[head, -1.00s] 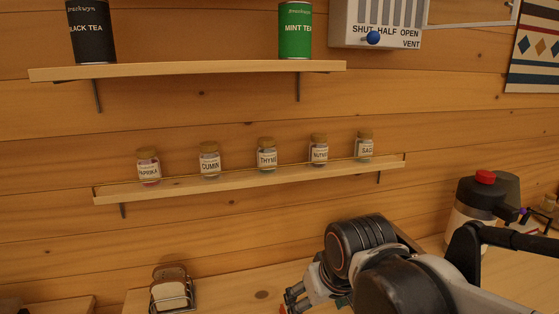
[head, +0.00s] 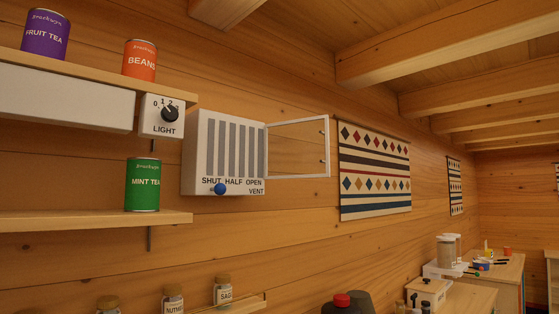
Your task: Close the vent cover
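The vent (head: 200,150) is a white wall box with grey vertical slats, marked SHUT, HALF and OPEN. Its blue knob (head: 220,188) sits below the labels, between SHUT and HALF and a little nearer SHUT. A thin white-framed panel (head: 298,176), which looks like the vent cover, stands swung out to the right of the box, away from the slats. The wall shows through it, and a small dark handle-like part is near its right edge. My gripper is not in view now.
A shelf end with a LIGHT dial box (head: 163,117) is close left of the vent, with a green mint tea tin (head: 143,185) below. A patterned hanging (head: 375,172) is right of the cover.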

